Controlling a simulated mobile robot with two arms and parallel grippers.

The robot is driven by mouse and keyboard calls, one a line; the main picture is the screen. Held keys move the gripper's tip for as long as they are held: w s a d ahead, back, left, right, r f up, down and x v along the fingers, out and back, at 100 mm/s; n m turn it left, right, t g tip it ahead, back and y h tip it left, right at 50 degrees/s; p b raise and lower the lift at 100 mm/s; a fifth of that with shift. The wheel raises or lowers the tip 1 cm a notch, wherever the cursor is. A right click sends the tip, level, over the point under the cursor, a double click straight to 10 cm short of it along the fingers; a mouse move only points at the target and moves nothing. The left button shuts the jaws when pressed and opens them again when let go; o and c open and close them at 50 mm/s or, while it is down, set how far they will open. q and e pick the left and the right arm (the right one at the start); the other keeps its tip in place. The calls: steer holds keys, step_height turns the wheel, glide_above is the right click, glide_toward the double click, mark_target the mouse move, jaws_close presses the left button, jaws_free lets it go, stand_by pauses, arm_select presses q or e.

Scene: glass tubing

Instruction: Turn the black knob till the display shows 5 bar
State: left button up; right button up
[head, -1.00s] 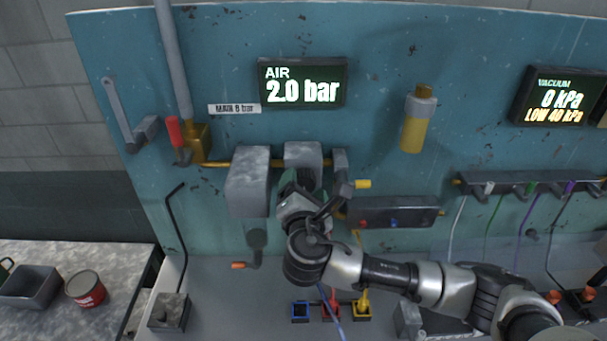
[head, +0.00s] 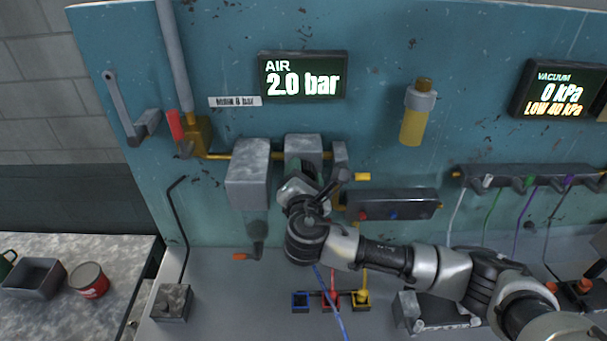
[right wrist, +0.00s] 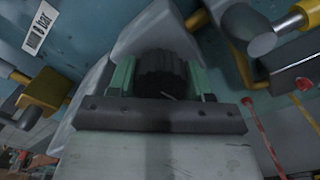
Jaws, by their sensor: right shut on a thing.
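The black knob (right wrist: 165,74) shows in the right wrist view as a dark ribbed cylinder on the underside of a grey block. My right gripper (right wrist: 163,82) is shut on it, with one green finger on each side. In the head view my right gripper (head: 299,188) is at the block (head: 304,147) below the display, and the wrist hides the knob. The display (head: 302,78) reads "AIR 2.0 bar". My left gripper is not in view.
A larger grey block (head: 248,173) stands just left of my right gripper, on a brass pipe. A dark box (head: 393,204) with red and blue buttons is to the right. A vacuum display (head: 555,91) reads 0 kPa. Small coloured holders (head: 300,301) sit on the bench below.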

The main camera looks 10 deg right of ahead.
steer(key=shift+f, duration=0.1)
steer(key=m+b, duration=0.3)
steer(key=shift+f, duration=0.25)
steer(key=m+b, duration=0.4)
steer(key=m, duration=0.1)
steer(key=shift+m, duration=0.3)
steer(key=m+b, duration=0.2)
steer(key=m, duration=0.2)
steer(key=shift+r, duration=0.1)
steer(key=shift+m+b, duration=1)
steer(key=shift+m, duration=1.5)
steer(key=shift+r, duration=0.1)
steer(key=o, duration=0.9)
steer(key=shift+r, duration=0.1)
steer(key=shift+o, duration=0.2)
